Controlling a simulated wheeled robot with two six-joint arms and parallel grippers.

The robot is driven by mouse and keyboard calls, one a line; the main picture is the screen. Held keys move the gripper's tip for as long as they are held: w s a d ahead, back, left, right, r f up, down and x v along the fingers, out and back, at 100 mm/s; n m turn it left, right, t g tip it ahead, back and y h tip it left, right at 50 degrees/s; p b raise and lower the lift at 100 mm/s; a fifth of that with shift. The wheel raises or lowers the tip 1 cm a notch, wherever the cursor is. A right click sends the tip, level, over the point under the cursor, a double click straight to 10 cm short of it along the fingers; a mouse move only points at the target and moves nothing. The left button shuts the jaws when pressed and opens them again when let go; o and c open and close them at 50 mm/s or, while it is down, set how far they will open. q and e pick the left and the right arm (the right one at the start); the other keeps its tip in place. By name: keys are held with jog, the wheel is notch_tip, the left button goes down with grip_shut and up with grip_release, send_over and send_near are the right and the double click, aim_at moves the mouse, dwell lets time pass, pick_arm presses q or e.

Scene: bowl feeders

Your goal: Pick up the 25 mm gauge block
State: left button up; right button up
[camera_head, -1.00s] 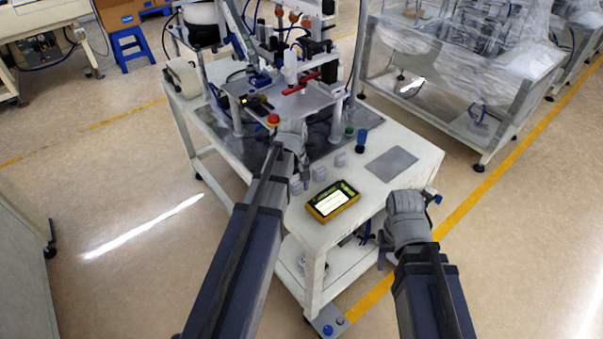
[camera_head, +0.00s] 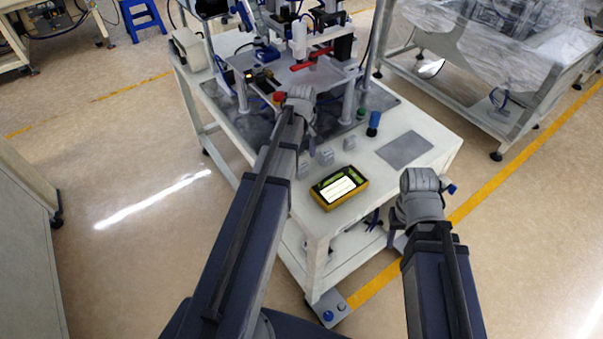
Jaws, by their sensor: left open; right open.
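Three small grey blocks stand in a row on the white table top: a left block (camera_head: 303,170), a middle block (camera_head: 326,157) and a right block (camera_head: 349,143). Their markings are too small to read, so I cannot tell which is the 25 mm one. My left gripper (camera_head: 312,143) is open and points down beside the left and middle blocks, on their far side. No block is seen between its fingers, though my wrist and arm partly cover this area. My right gripper (camera_head: 397,240) is open and empty, off the table's right front edge.
A yellow device with a lit screen (camera_head: 339,187) lies in front of the blocks. A grey plate (camera_head: 404,150) lies to the right. A blue-topped post (camera_head: 373,123) and a raised machine platform (camera_head: 300,78) stand behind. A red button (camera_head: 279,98) is near my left wrist.

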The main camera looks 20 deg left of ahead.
aim_at(301, 165)
pick_arm(q)
jog(key=shift+s+f+b, duration=0.2)
jog(key=shift+f+b, duration=2.4)
grip_shut()
